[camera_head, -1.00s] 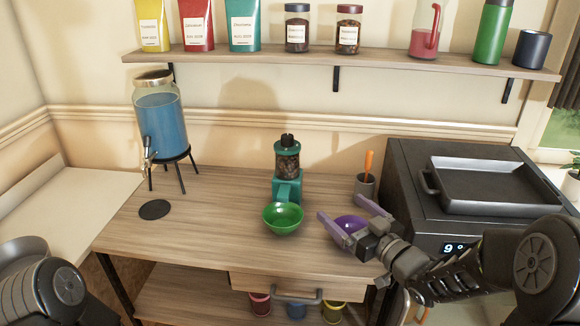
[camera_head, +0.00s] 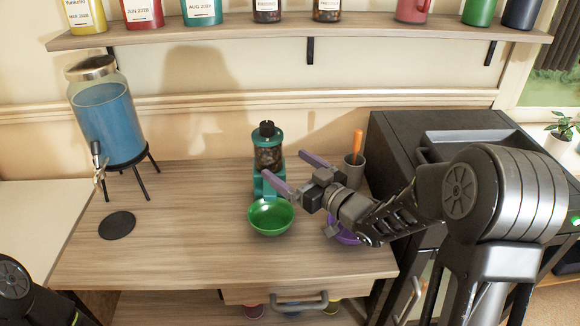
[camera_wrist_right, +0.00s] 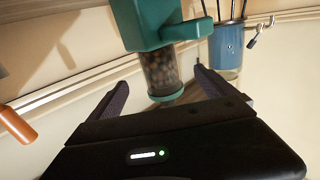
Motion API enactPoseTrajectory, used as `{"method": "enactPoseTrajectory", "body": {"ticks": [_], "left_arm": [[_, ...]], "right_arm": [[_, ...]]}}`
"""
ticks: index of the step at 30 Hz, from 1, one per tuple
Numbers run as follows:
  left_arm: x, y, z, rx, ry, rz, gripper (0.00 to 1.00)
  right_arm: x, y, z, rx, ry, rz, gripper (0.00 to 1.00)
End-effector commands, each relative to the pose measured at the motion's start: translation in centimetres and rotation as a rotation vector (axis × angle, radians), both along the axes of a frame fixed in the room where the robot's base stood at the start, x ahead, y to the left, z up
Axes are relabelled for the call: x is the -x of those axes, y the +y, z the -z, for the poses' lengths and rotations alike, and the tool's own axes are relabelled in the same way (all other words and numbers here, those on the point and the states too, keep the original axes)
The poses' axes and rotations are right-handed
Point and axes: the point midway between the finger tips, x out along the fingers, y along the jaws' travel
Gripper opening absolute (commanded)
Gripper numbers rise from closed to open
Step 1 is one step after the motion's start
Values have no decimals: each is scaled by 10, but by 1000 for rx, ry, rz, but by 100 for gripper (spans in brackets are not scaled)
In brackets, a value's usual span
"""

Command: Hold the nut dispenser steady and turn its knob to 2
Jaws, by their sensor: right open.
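The teal nut dispenser (camera_head: 268,152), with a clear jar of nuts and a dark top piece, stands upright on the wooden table. A green bowl (camera_head: 270,216) sits in front of its base. No number is readable on it. My right gripper (camera_head: 283,163) is open just right of the dispenser, its fingers pointing at the jar. In the right wrist view the dispenser (camera_wrist_right: 160,72) appears upside down, its jar between the open fingers (camera_wrist_right: 160,78); I cannot tell if they touch it. My left gripper is out of view; only part of my left arm shows at bottom left.
A purple bowl (camera_head: 345,237) is partly hidden under my right arm. A grey cup (camera_head: 353,172) with an orange-handled tool stands close behind the gripper. A blue drink dispenser (camera_head: 107,122) and black coaster (camera_head: 117,225) are at left. A black oven (camera_head: 400,135) is at right.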

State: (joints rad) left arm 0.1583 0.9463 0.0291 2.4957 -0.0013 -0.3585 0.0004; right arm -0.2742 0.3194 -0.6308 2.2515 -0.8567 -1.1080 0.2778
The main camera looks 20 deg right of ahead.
Motion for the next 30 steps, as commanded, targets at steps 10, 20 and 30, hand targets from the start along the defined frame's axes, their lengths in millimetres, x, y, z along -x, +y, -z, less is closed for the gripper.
{"method": "enactPoseTrajectory", "body": {"ticks": [10, 20, 30], "left_arm": [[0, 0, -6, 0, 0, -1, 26], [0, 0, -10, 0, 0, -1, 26], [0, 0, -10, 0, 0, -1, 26]], "right_arm": [[-40, 19, -1, 4, 1, -4, 95], [-68, 31, 0, 1, 1, -1, 95], [-68, 31, 0, 1, 0, 0, 87]]}}
